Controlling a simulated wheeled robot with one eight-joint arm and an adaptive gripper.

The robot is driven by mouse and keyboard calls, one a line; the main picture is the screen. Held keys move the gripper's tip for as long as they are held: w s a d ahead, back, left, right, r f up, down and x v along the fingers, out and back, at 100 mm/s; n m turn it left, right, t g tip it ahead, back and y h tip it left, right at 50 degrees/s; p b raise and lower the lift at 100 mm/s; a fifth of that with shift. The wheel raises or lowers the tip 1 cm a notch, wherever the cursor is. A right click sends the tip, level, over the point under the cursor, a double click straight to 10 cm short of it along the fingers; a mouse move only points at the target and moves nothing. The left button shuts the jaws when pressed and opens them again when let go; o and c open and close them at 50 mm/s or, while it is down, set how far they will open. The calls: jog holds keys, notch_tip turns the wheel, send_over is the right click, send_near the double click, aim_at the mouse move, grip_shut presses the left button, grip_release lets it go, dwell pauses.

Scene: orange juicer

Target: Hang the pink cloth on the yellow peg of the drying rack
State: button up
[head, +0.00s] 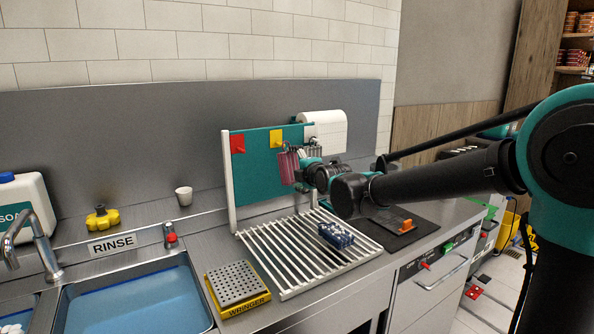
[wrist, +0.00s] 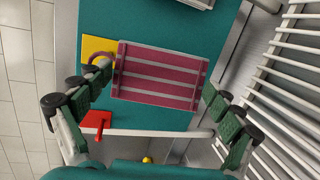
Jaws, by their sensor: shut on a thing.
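The pink cloth (wrist: 160,75), with pale stripes, lies between the fingers of my gripper (wrist: 157,82) in the wrist view. My gripper (head: 299,165) is shut on the cloth's two sides, in front of the teal board. In the head view the cloth (head: 288,168) hangs just below and right of the yellow peg (head: 277,137). In the wrist view a dark ring at the cloth's left end overlaps the yellow peg's plate (wrist: 91,46); I cannot tell whether it is around the peg. The drying rack (head: 252,171) stands behind the slatted tray.
A red peg (head: 237,144) is left of the yellow one. A white paper roll (head: 325,130) is behind the board. A blue item (head: 336,236) sits on the slatted tray (head: 290,260). The wringer (head: 237,285) and sink (head: 130,305) are at left.

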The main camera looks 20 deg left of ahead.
jog(key=shift+a+r+x, duration=0.1)
jog(key=shift+r+x, duration=0.05)
jog(key=shift+x, duration=0.65)
jog(key=shift+a+r+x, duration=0.1)
jog(key=shift+r+x, duration=0.05)
jog(key=shift+x, duration=0.6)
jog(key=shift+w+a+f, duration=0.25)
jog(key=shift+a, duration=0.15)
jog(key=c, duration=0.5)
jog(key=shift+o, duration=0.4)
jog(key=shift+a, duration=0.1)
jog(key=shift+w, duration=0.1)
jog(key=o, duration=1.1)
jog(key=shift+a, duration=0.1)
jog(key=shift+o, duration=0.2)
jog(key=shift+f, duration=0.1)
